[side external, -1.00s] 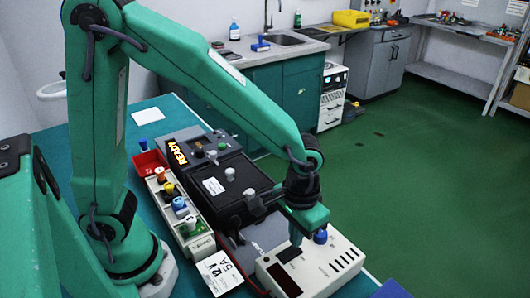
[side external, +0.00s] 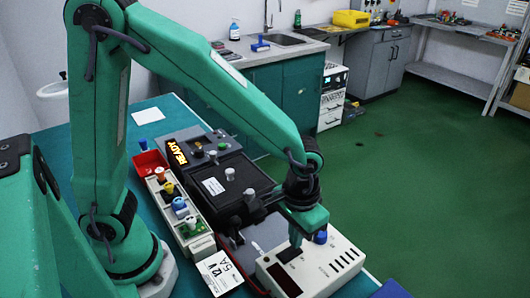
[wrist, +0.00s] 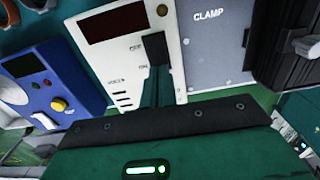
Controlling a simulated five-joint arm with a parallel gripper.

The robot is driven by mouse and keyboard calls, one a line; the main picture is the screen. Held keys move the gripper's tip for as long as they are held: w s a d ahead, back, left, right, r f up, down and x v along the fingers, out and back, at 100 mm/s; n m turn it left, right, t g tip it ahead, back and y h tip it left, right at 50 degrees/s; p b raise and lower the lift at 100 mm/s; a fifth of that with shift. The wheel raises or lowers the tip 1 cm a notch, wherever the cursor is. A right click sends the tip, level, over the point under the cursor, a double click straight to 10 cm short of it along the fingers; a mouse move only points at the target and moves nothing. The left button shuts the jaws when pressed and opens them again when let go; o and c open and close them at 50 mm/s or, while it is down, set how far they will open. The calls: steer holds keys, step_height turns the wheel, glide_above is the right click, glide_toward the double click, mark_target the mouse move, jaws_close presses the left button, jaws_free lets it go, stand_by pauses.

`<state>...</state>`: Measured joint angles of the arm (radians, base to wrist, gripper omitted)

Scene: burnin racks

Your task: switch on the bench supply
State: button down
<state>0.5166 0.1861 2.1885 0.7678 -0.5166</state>
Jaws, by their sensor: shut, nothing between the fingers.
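The bench supply is a cream box (side external: 325,264) with a dark display (side external: 284,280), a black patch (side external: 289,254) and slots on top. It stands at the front right end of the bench. In the wrist view the cream supply (wrist: 137,72) shows a dark red, unlit display (wrist: 116,22). My gripper (side external: 296,240) points down over the supply, shut and empty, with its tip close to the black patch. In the wrist view my gripper's dark tip (wrist: 156,47) lies over the supply's face and hides part of it. I cannot tell whether it touches.
A grey plate marked CLAMP (wrist: 212,60) lies beside the supply. A black box (side external: 226,187) and a unit reading READY (side external: 177,152) stand behind. A cream strip with coloured knobs (side external: 190,228) is left. A blue box (wrist: 48,88) shows in the wrist view.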

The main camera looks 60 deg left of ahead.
steer(key=shift+f, duration=0.7)
stand_by(0.6)
steer(key=shift+r, duration=3.55)
steer(key=shift+a, duration=0.1)
steer(key=s+a+r+t, duration=0.2)
steer(key=s+a+r, duration=0.2)
steer(key=a, duration=0.4)
steer(key=s+a+r+t, duration=0.3)
steer(key=a+r, duration=0.3)
steer(key=a, duration=0.3)
steer(key=shift+s+t, duration=0.3)
steer(key=shift+s, duration=0.15)
